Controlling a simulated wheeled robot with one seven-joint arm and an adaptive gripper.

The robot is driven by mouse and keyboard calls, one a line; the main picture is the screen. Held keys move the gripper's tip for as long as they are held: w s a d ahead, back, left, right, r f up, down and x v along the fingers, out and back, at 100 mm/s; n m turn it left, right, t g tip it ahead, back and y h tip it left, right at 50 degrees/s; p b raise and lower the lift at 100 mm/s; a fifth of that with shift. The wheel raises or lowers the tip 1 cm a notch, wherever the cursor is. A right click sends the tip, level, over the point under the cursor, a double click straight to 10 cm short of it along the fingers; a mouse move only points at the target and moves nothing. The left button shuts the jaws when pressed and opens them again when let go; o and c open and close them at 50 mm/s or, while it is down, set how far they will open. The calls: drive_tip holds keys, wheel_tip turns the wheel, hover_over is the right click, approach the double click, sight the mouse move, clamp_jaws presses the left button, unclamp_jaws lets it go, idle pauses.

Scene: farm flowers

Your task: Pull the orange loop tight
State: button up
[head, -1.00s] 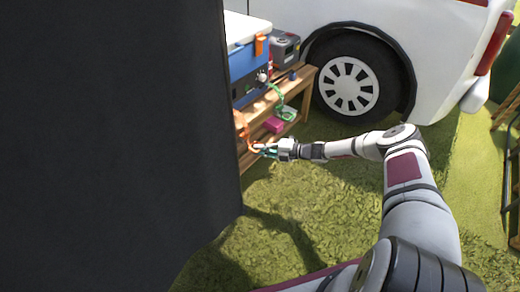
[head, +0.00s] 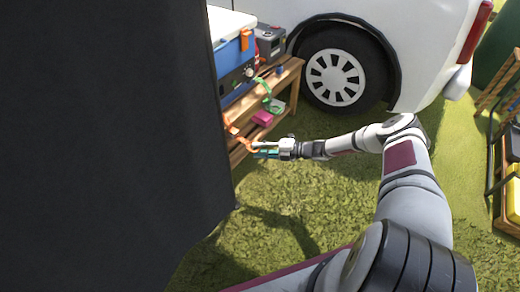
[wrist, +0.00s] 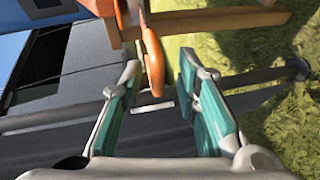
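The orange loop (head: 246,143) hangs at the front edge of the wooden bench, below the blue cooler. In the wrist view the orange loop (wrist: 151,62) comes down from the top and its rounded lower end lies between the two teal-padded fingers. My gripper (head: 262,150) is beside the loop, on its right in the head view. In the wrist view my gripper (wrist: 158,72) is open, with clear gaps between the loop and each finger. I cannot tell how deep the loop sits between the fingertips.
The wooden bench (head: 285,80) carries a blue and white cooler (head: 236,62) and a grey box (head: 269,42). A green strap (head: 265,90) and a pink item (head: 262,118) are there too. A dark panel (head: 110,150) blocks the left. A white van stands behind; grass is open below.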

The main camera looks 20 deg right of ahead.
drive_tip(key=v, duration=1.2)
